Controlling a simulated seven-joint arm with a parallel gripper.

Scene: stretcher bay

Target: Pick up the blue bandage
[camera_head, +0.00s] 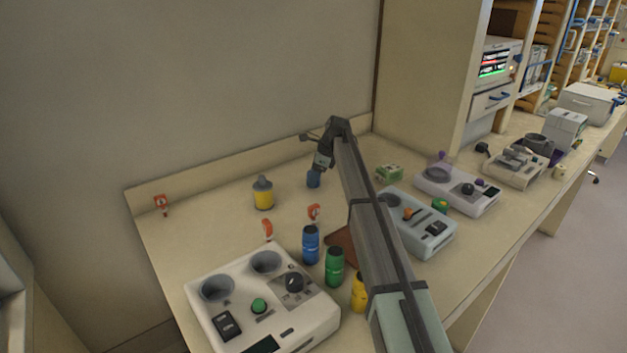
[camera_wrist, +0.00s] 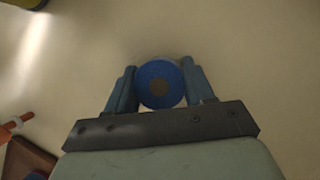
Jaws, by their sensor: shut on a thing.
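The blue bandage (camera_head: 313,179) is a small blue roll near the back wall of the counter. In the head view my gripper (camera_head: 318,168) reaches down to the roll from above. I cannot tell whether the roll touches the counter.
A yellow bottle with a grey top (camera_head: 263,194) stands left of the roll. Blue (camera_head: 311,245), green (camera_head: 334,267) and yellow (camera_head: 358,292) canisters stand nearer, beside a white device (camera_head: 262,305). A green-and-white box (camera_head: 389,174) lies right of my arm. The counter around the roll is clear.

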